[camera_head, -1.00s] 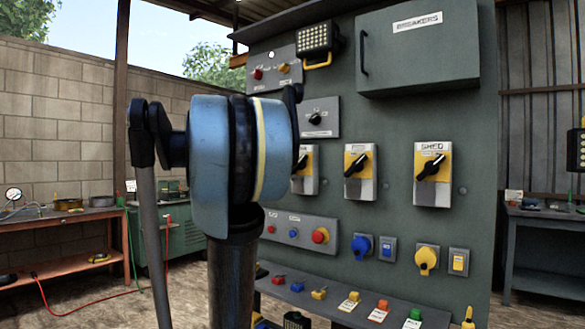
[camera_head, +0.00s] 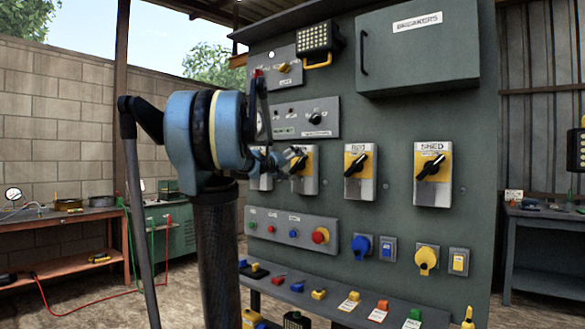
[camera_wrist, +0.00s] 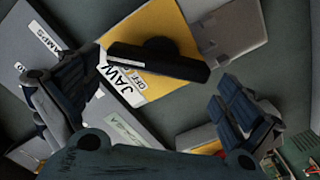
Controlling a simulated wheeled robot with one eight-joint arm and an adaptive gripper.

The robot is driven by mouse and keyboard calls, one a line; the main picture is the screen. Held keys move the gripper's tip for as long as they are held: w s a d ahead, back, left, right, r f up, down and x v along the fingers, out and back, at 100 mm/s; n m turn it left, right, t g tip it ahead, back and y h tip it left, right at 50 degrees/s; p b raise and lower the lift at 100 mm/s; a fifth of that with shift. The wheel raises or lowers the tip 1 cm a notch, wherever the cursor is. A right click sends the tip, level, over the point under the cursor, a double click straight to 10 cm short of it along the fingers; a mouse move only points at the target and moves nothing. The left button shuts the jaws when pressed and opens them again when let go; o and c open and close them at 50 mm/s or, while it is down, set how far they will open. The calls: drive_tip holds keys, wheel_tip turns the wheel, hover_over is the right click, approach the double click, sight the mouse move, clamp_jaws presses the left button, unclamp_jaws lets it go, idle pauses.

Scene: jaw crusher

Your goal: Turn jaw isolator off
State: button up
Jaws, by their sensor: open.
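The jaw isolator shows in the wrist view as a yellow plate (camera_wrist: 150,28) with a white JAW label (camera_wrist: 122,80) and a black bar handle (camera_wrist: 155,62). The OFF mark is beside the handle. My gripper (camera_wrist: 158,105) is open, with one finger pad on each side of the handle's line; nothing is held between them. I cannot tell whether a finger touches the handle. In the head view my gripper (camera_head: 280,158) is in front of the left isolators and partly covers them, so the JAW label cannot be read there.
To the right on the green panel (camera_head: 400,130) are an isolator (camera_head: 360,172) and the SHED isolator (camera_head: 433,175). A grey knob panel (camera_head: 318,118) is above. A push-button box (camera_head: 300,230) is below. The breakers box (camera_head: 420,50) juts out at upper right.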

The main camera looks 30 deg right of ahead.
drive_tip(key=shift+w+d, duration=0.25)
drive_tip(key=shift+d, duration=0.4)
drive_tip(key=shift+c, duration=0.2)
drive_tip(key=c, duration=0.7)
